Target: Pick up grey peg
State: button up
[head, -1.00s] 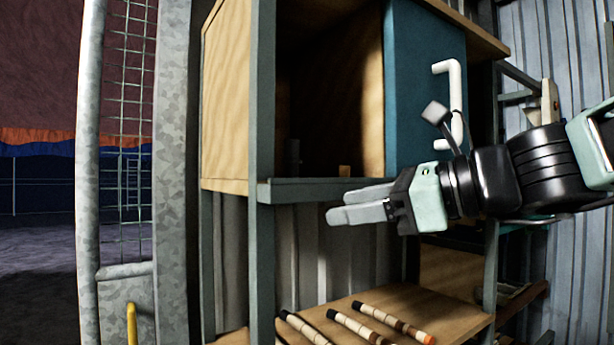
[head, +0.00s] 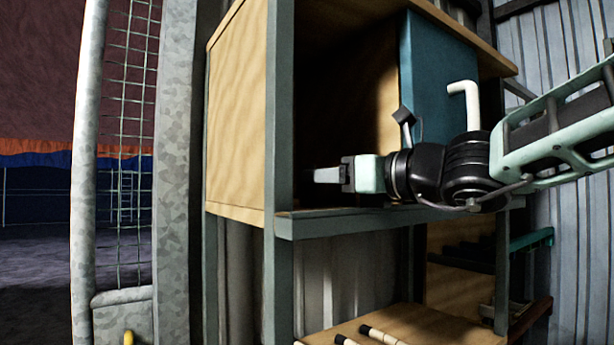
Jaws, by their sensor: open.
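My gripper (head: 326,175) reaches leftward into the dark open compartment of the wooden cabinet (head: 235,120), just above the shelf board (head: 330,226). Its fingers are seen side-on and overlap in this view, with nothing visible held between them. I cannot make out the grey peg now. The space around the fingertips is in deep shadow, and my gripper and wrist cover part of the shelf.
A teal door (head: 440,70) with a white handle (head: 468,100) stands open close behind my wrist. A grey cabinet post (head: 279,120) is left of the fingertips. Banded sticks (head: 385,336) lie on the lower wooden shelf (head: 435,326). A galvanised post (head: 172,150) stands farther left.

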jog(key=shift+w+a, duration=0.4)
jog(key=shift+a, duration=0.1)
jog(key=p+x, duration=0.3)
jog(key=x, duration=0.1)
jog(key=shift+s+a+r, duration=0.1)
jog(key=shift+a+r, duration=0.05)
jog(key=shift+w+a, duration=0.35)
jog(key=shift+a, duration=0.05)
jog(key=c, duration=1.1)
